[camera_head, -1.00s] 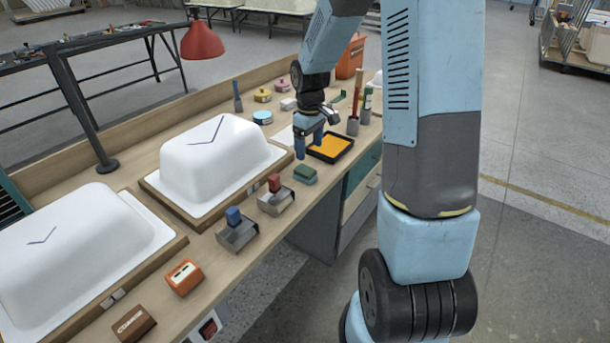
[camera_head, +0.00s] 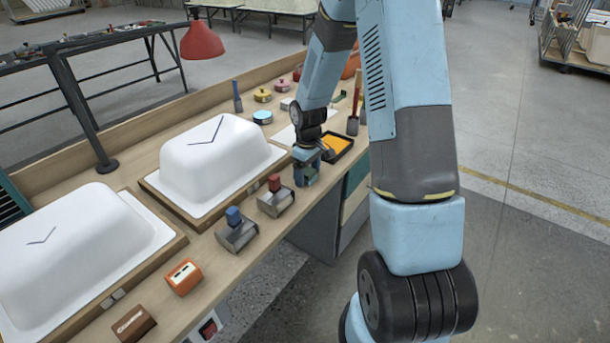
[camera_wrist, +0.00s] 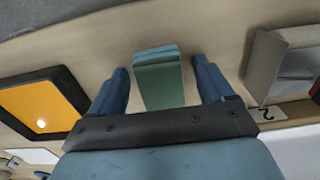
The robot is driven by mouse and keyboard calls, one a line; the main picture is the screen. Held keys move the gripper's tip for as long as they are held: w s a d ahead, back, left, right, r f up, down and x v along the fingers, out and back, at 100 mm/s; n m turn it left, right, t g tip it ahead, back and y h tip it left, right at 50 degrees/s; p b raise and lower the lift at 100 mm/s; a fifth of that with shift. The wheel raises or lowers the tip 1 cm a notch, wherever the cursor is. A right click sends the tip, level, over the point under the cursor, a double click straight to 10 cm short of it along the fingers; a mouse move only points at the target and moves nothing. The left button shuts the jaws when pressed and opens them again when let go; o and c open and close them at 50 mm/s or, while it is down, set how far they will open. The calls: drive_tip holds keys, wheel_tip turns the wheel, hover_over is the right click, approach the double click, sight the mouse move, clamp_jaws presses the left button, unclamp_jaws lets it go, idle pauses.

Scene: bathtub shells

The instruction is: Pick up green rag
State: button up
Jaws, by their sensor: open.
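The green rag (camera_wrist: 158,82) is a small folded block with a blue-grey edge, lying on the wooden bench. In the wrist view it sits between the two blue fingers of my gripper (camera_wrist: 166,88), with a gap on each side. In the head view my gripper (camera_head: 306,178) is down at the bench, pointing downward, and hides most or all of the rag. The gripper is open and holds nothing.
A black tray with an orange-yellow inside (camera_head: 338,145) is just right of my gripper. A white tub shell (camera_head: 215,155) stands behind. Another tool has a blue handle (camera_head: 237,232).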

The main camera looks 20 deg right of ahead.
sight(308, 171)
drive_tip(key=c, duration=1.1)
drive_tip(key=shift+r, duration=0.5)
drive_tip(key=shift+c, duration=0.2)
wheel_tip(308, 171, up, 3)
drive_tip(key=shift+f, duration=0.2)
drive_tip(key=s+r, duration=0.9)
drive_tip(key=s, duration=0.5)
drive_tip(key=shift+r, duration=0.2)
drive_tip(key=shift+a, duration=0.1)
drive_tip(key=o, duration=0.5)
drive_tip(key=c, duration=0.3)
